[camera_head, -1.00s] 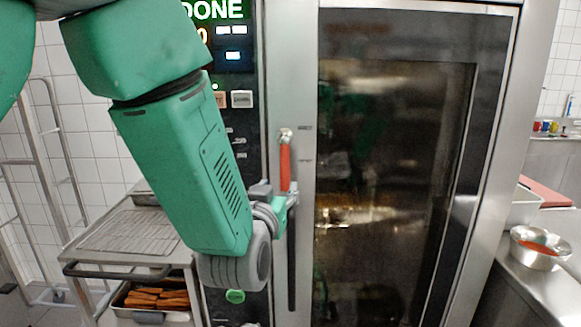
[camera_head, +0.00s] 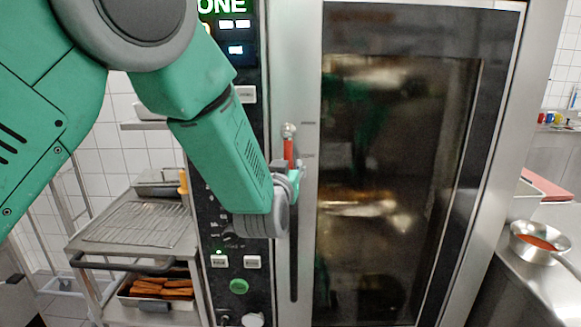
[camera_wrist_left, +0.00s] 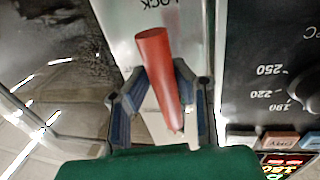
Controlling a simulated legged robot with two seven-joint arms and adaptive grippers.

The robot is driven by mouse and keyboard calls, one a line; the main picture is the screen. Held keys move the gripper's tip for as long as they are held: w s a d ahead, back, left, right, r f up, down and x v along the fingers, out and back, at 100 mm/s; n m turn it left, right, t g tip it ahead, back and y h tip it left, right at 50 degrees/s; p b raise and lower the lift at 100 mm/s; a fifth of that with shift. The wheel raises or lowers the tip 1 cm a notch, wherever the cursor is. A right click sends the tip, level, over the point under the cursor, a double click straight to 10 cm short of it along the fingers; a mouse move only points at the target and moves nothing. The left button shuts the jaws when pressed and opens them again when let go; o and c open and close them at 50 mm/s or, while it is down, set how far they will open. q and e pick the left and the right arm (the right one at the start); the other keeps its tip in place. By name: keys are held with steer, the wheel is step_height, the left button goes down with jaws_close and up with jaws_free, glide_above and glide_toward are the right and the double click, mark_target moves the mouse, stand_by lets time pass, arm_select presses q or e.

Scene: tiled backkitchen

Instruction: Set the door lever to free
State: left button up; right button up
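The door lever (camera_head: 288,151) is a red rod hanging down from a metal pivot at the left edge of the oven door (camera_head: 400,150). My left gripper (camera_head: 292,178) is at its lower part and hides it in the head view. In the left wrist view the red lever (camera_wrist_left: 157,65) runs between the fingers of my left gripper (camera_wrist_left: 160,70), with the fingertips close in on both sides. The lever's thick end sticks out beyond them, near an upside-down label (camera_wrist_left: 160,4) ending in "OCK". My right gripper is out of view.
The control panel (camera_head: 230,240) with buttons and knobs lies just left of the lever. A trolley (camera_head: 90,250) with a wire rack and a tray of orange food stands at the left. A steel counter (camera_head: 520,290) with a pan (camera_head: 537,238) is at the right.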

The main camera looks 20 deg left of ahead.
arm_select(q)
steer(key=shift+a, duration=0.25)
jaws_close()
steer(key=shift+d+f, duration=0.1)
